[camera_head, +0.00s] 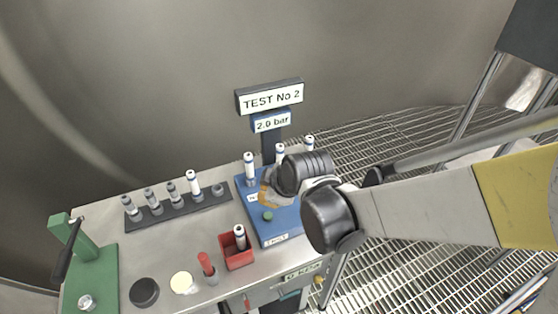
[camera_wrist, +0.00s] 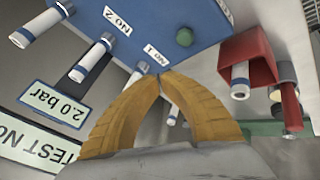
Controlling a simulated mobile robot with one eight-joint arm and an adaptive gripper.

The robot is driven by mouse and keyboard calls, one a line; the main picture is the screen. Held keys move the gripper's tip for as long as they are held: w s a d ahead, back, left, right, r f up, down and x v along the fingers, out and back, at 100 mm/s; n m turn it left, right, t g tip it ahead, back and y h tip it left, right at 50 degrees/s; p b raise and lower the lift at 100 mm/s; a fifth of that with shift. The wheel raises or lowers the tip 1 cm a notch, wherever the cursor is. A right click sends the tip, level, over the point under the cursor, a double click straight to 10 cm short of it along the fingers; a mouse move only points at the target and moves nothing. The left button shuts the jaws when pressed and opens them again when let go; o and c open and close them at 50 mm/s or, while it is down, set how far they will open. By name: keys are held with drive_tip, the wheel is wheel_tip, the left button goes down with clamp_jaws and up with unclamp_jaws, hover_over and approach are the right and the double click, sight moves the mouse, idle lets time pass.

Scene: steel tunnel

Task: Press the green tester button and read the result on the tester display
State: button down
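The blue tester (camera_head: 284,226) stands on the right of the bench, with the green button (camera_head: 267,216) on its top near the front. The button also shows in the wrist view (camera_wrist: 184,37). The tester display (camera_head: 272,121) reads "2.0 bar" below a "TEST No 2" sign (camera_head: 270,97); it appears upside down in the wrist view (camera_wrist: 58,101). My gripper (camera_head: 266,198) is over the tester, behind the button in the head view. In the wrist view its orange fingertips (camera_wrist: 160,74) meet, with nothing seen between them. The button appears apart from the fingertips. Several white tubes stand on the tester.
A red bin (camera_head: 237,257) holding a white tube stands left of the tester. A dark rack (camera_head: 180,211) with several grey holders and a white tube is at the back left. A green press (camera_head: 92,272) stands far left. Grated floor (camera_head: 410,200) lies to the right.

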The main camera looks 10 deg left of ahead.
drive_tip(key=p, duration=0.1)
wheel_tip(320, 180, up, 7)
drive_tip(key=n+g+h+p, duration=0.5)
drive_tip(key=n, duration=0.2)
hover_over(264, 214)
drive_tip(key=shift+s+d+f, duration=0.15)
drive_tip(key=shift+s+d, duration=0.05)
drive_tip(key=shift+s, duration=0.2)
drive_tip(key=shift+f, duration=0.15)
drive_tip(key=f+b, duration=0.2)
drive_tip(key=f, duration=0.2)
drive_tip(key=f+b, duration=0.1)
drive_tip(key=f, duration=0.4)
drive_tip(key=f+b, duration=0.2)
drive_tip(key=f, duration=0.2)
drive_tip(key=shift+w+a+f+b, duration=0.1)
drive_tip(key=shift+w+f+b, duration=0.2)
drive_tip(key=shift+f+b, duration=0.05)
